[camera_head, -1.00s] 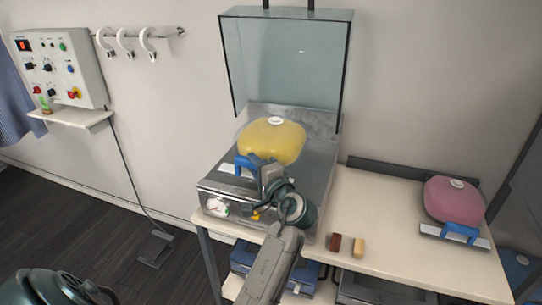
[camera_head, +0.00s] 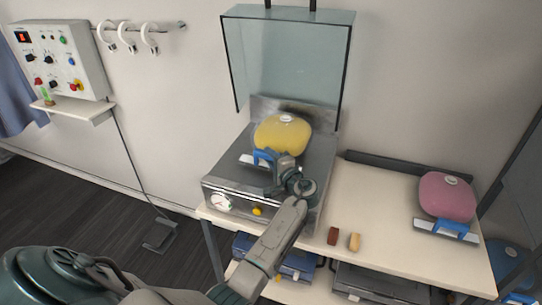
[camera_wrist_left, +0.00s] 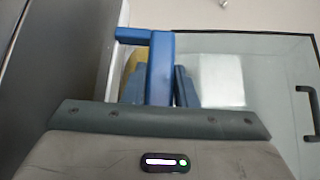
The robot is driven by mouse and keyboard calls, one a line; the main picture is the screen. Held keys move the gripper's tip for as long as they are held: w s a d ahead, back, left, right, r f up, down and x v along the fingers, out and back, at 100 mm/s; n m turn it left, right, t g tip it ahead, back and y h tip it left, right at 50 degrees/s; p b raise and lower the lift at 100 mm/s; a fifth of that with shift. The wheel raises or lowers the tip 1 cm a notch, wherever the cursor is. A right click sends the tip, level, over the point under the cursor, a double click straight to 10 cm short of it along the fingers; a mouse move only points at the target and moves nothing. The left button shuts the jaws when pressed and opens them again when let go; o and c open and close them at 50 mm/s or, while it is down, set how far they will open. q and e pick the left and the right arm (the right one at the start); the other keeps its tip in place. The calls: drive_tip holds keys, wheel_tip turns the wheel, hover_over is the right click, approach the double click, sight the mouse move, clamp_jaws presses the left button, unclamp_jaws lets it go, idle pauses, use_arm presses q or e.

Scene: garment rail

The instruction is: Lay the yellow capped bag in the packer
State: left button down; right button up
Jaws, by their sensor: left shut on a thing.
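The yellow capped bag (camera_head: 283,136) is over the steel bed of the packer (camera_head: 232,178), toward its back, white cap facing up. I cannot tell whether it touches the bed. A pale strip with a blue handle (camera_head: 264,157) is at its near edge. My left gripper (camera_head: 277,163) is shut on this blue handle, which also stands between the fingers in the left wrist view (camera_wrist_left: 160,72). There the bag shows only as a sliver of yellow behind the handle. The packer's clear lid (camera_head: 290,60) stands open. My right gripper is not in view.
A pink capped bag (camera_head: 447,196) with a blue handle lies on the bench (camera_head: 375,200) to the right. Brown and tan blocks (camera_head: 333,236) sit at the front edge. A control panel (camera_head: 58,60) and hooks (camera_head: 128,38) are on the left wall. The bench middle is clear.

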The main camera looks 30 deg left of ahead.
use_arm(q)
drive_tip(key=shift+w+f+p, duration=0.15)
drive_tip(key=shift+p, duration=0.2)
drive_tip(key=shift+w+a+f, duration=0.1)
drive_tip(key=shift+f, duration=0.3)
drive_tip(key=c, duration=1.2)
unclamp_jaws()
drive_tip(key=shift+o, duration=0.2)
drive_tip(key=b+v, duration=0.3)
drive_tip(key=v, duration=0.3)
drive_tip(key=shift+d+f+b, duration=0.2)
drive_tip(key=shift+d+b, duration=0.1)
drive_tip(key=shift+s+d+r, duration=0.15)
drive_tip(key=shift+s+d, duration=0.25)
drive_tip(key=shift+d, duration=0.05)
